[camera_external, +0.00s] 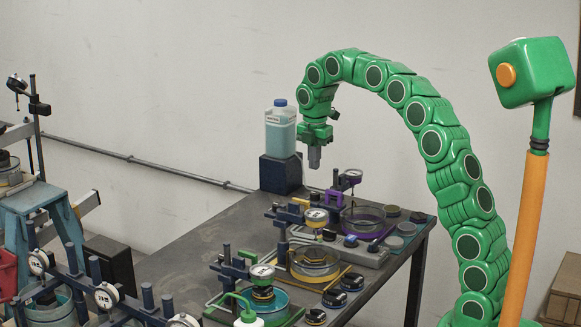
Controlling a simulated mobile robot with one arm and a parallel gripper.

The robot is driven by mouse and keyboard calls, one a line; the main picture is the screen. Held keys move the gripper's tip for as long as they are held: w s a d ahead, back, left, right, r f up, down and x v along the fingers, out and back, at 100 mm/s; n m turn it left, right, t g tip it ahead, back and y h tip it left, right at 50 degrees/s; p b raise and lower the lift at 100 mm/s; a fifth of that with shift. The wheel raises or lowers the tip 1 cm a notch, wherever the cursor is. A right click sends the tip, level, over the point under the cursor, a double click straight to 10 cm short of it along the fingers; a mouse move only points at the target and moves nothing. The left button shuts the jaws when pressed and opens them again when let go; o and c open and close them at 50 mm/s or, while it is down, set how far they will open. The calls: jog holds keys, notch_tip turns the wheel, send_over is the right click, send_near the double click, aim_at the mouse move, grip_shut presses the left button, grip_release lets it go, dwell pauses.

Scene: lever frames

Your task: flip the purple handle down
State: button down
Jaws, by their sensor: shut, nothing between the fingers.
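A purple device stands near the back right of the dark workbench (190,245). It has a purple upright (333,199), a small dial gauge (351,174) on top and a round dish with a purple base (367,226). Which purple part is the handle, and how it is tilted, is too small to tell. My gripper (314,161) hangs at the end of the green arm, pointing down, shut and empty. In the picture it is above and slightly left of the purple device, apart from it.
A bottle of blue liquid (281,135) stands on a dark block (280,174) close to the left of my gripper. Similar gauge devices with a yellow dish (315,278) and a teal dish (268,309) stand nearer. The bench's left part is clear.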

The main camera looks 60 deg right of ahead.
jog(key=shift+r, duration=2.95)
jog(key=shift+s, duration=0.1)
jog(key=s+a+m, duration=0.8)
jog(key=s+a, duration=0.9)
jog(key=s, duration=0.4)
jog(key=s+a+f+m, duration=0.1)
jog(key=s+f+m, duration=0.2)
jog(key=s, duration=0.5)
jog(key=s+a+f+m+g, duration=0.1)
jog(key=s+a+f+m, duration=0.1)
jog(key=s, duration=0.6)
jog(key=s+a+f+m, duration=0.2)
jog(key=s+m, duration=0.3)
jog(key=s, duration=0.4)
jog(key=shift+a+f+g, duration=0.25)
jog(key=shift+f+g, duration=0.15)
jog(key=shift+f, duration=0.5)
